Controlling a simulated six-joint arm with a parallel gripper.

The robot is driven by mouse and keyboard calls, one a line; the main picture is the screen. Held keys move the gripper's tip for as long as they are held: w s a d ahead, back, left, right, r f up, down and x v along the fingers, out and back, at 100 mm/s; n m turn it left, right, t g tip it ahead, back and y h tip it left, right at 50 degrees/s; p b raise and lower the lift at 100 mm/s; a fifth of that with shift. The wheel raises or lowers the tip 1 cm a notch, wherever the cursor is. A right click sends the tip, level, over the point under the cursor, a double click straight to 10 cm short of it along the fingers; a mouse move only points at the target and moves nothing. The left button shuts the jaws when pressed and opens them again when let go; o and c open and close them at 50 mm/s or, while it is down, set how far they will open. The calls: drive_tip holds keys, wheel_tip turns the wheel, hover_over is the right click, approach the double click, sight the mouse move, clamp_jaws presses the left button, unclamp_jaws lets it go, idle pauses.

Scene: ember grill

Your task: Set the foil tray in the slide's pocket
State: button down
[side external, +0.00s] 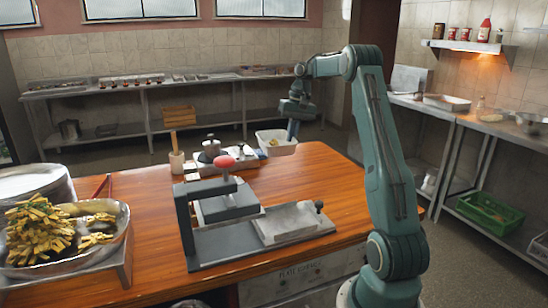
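The foil tray (270,148) is a pale, shallow tray with some yellowish food in it. It hangs above the far part of the wooden counter, held at its right side by my gripper (292,130). My gripper's fingers look shut on the tray's rim, though they are small here. The slide (288,222) is a pale grey block with a small dark knob at its right, pulled out on the right of the press base. Its pocket is hard to make out at this size. The tray is behind the slide and higher, apart from it.
The press (190,222) with a red knob (225,162) stands left of the slide. Behind it are a small pot (211,150) and a utensil holder (177,162). A metal bowl of fries (60,235) and stacked plates (35,183) fill the left.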

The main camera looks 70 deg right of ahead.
sight(278, 150)
drive_tip(key=shift+w+a+r+n, duration=0.25)
drive_tip(key=shift+a+r+n, duration=0.55)
drive_tip(key=shift+a+r, duration=0.3)
drive_tip(key=a+n, duration=0.4)
drive_tip(key=a+n+g, duration=0.1)
drive_tip(key=a+n, duration=0.1)
drive_tip(key=shift+w+a+r+y, duration=0.2)
drive_tip(key=shift+a+r+y, duration=0.05)
drive_tip(key=shift+a+y, duration=0.15)
drive_tip(key=shift+s+a+f+n+g, duration=0.85)
drive_tip(key=shift+s+a+n, duration=1.4)
drive_tip(key=shift+a+n, duration=3.55)
drive_tip(key=shift+g+h, duration=0.25)
drive_tip(key=shift+h, duration=0.05)
drive_tip(key=shift+f, duration=2.15)
drive_tip(key=shift+f, duration=0.15)
drive_tip(key=shift+f, duration=3.25)
